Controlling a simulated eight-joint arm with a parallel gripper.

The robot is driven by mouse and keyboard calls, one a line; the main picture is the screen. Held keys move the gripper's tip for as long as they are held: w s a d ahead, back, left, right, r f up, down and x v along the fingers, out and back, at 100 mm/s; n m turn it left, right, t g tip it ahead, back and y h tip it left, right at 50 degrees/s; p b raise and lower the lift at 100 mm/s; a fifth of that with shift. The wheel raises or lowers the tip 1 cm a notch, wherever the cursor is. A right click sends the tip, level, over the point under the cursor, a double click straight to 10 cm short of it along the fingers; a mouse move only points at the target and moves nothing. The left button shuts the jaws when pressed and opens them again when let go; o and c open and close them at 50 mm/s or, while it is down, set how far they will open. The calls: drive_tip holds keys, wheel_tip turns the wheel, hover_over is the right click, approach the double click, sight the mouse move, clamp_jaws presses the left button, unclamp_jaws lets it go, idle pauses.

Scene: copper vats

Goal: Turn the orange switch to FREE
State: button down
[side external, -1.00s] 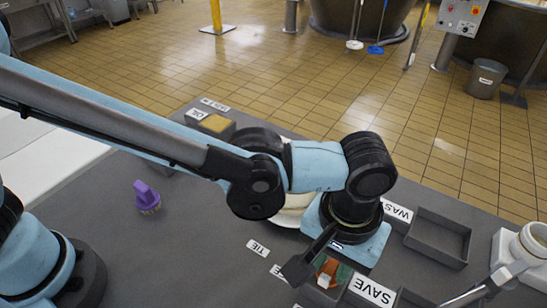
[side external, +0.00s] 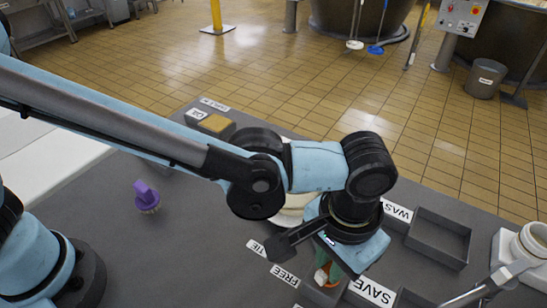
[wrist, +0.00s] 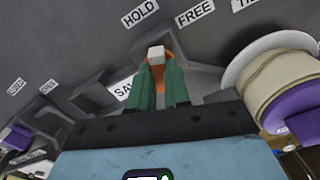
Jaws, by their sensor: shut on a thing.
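The orange switch (wrist: 167,73) has a pale tip and sits between the green fingers of my gripper (wrist: 160,84), which is shut on it. In the wrist view the tip points up below the HOLD label (wrist: 140,13) and the FREE label (wrist: 196,12), a little nearer HOLD. In the side view the orange switch (side external: 321,278) shows partly beneath my gripper (side external: 328,272), near the FREE label (side external: 284,275). The rest of the switch there is hidden by my wrist and fingers.
A SAVE label (side external: 372,292) and an empty grey tray (side external: 440,235) lie to the right. A cream spool (wrist: 270,75) stands close beside my gripper. A purple-handled brush (side external: 146,196) stands on the left, with clear table around it.

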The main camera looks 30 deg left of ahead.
drive_tip(key=m, duration=1.3)
drive_tip(key=shift+m, duration=0.4)
idle(0.4)
drive_tip(key=c, duration=1.1)
unclamp_jaws()
drive_tip(key=shift+r, duration=0.1)
wheel_tip(320, 180, up, 12)
